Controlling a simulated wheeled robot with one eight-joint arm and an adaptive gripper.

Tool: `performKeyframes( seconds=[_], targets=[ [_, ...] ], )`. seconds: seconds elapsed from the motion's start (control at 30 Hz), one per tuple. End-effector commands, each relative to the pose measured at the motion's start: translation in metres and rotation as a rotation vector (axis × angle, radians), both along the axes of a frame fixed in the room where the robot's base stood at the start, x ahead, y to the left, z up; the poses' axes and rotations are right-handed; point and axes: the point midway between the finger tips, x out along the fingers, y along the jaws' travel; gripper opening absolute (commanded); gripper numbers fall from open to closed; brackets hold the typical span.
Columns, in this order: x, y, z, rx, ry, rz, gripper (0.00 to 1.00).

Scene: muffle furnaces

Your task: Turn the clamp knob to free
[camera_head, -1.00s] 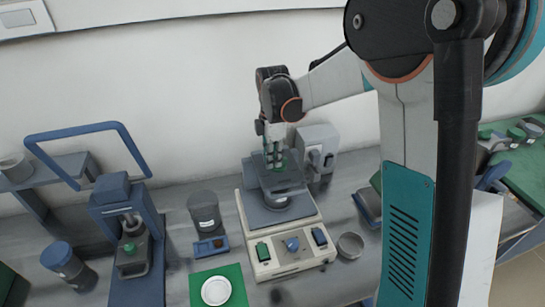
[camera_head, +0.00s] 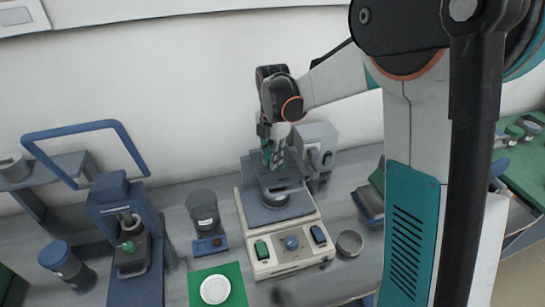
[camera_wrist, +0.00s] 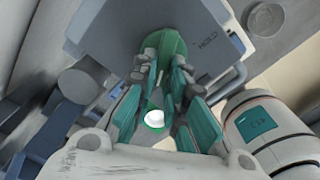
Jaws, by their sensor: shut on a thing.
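The clamp knob (camera_wrist: 171,44) shows as a green rounded piece at the top middle of the wrist view, between the fingers. It sits against a grey-blue plate (camera_wrist: 130,32) whose face reads "HOLD". My gripper (camera_wrist: 168,78) has teal-padded fingers on both sides of the knob and is shut on it. In the head view my gripper (camera_head: 273,165) points down at the upper grey part of the cream-based device (camera_head: 292,262) and hides the knob there. Which way the knob is turned cannot be told.
The device's front panel has a blue knob (camera_head: 292,243). A dark jar (camera_head: 203,212) and a blue-framed press (camera_head: 125,205) stand left. A small metal cup (camera_head: 349,243) stands right. A white dish (camera_head: 215,289) lies on a green mat (camera_head: 236,272) in front.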

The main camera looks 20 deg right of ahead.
Motion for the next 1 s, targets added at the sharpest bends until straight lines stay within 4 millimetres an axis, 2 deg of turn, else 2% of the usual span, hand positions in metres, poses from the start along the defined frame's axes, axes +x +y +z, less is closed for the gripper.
performKeyframes(
  seconds=[0.37,0.4,0.47,0.8,1.0],
  targets=[
    [0.0,0.0,0.0,0.001,-0.001,0.004,0.0],
    [0.0,0.0,0.0,0.001,-0.001,0.004,0.21],
    [0.0,0.0,0.0,0.001,-0.001,0.004,0.33],
    [0.0,0.0,0.001,0.0,0.0,0.003,0.33],
    [0.0,0.0,0.023,0.0,0.0,0.003,0.33]
  ],
)
